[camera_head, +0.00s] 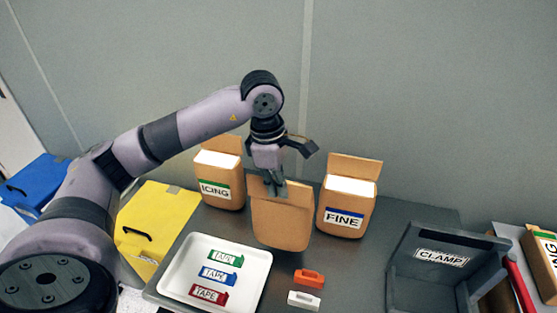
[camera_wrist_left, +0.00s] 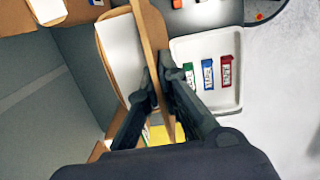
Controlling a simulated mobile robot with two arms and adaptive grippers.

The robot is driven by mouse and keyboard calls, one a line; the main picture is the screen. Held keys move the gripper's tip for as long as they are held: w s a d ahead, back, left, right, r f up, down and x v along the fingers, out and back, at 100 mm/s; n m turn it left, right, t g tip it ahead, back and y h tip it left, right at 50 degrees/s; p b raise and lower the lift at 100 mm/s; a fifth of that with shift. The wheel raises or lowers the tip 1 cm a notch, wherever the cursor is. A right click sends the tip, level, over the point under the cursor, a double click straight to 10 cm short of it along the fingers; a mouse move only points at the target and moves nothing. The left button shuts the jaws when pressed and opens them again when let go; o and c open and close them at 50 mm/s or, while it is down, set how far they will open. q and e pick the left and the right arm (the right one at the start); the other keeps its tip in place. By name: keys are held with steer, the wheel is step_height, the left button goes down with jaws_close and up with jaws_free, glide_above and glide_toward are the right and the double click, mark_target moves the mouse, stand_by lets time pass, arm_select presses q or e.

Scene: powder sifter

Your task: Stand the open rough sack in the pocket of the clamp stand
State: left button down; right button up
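A brown paper sack (camera_head: 281,222) with no readable label hangs or stands at mid-table between two labelled sacks; I take it for the rough sack. My left gripper (camera_head: 273,187) is above it, its fingers on both sides of the sack's raised flap. In the left wrist view the fingers (camera_wrist_left: 160,80) close on the brown flap (camera_wrist_left: 153,45), with the white inside of the sack beside it. I cannot tell whether its base touches the table. The dark grey clamp stand (camera_head: 400,258), labelled CLAMP, is at the right with a red lever (camera_head: 519,285). My right gripper is not seen.
Open sacks labelled ICING (camera_head: 220,184) and FINE (camera_head: 345,205) stand close on either side. A white tray (camera_head: 176,272) holds coloured tape clips. An orange clip (camera_head: 309,278) and a white clip (camera_head: 303,299) lie in front. Bare table lies between the FINE sack and the stand.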

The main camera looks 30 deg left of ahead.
mark_target(278, 202)
arm_select(q)
steer(key=shift+w+f+p, duration=0.15)
steer(key=shift+f+p, duration=0.55)
steer(key=shift+f, duration=2.25)
steer(key=shift+f, duration=0.1)
steer(key=c, duration=2.2)
jaws_free()
steer(key=shift+f, duration=0.1)
steer(key=o, duration=0.4)
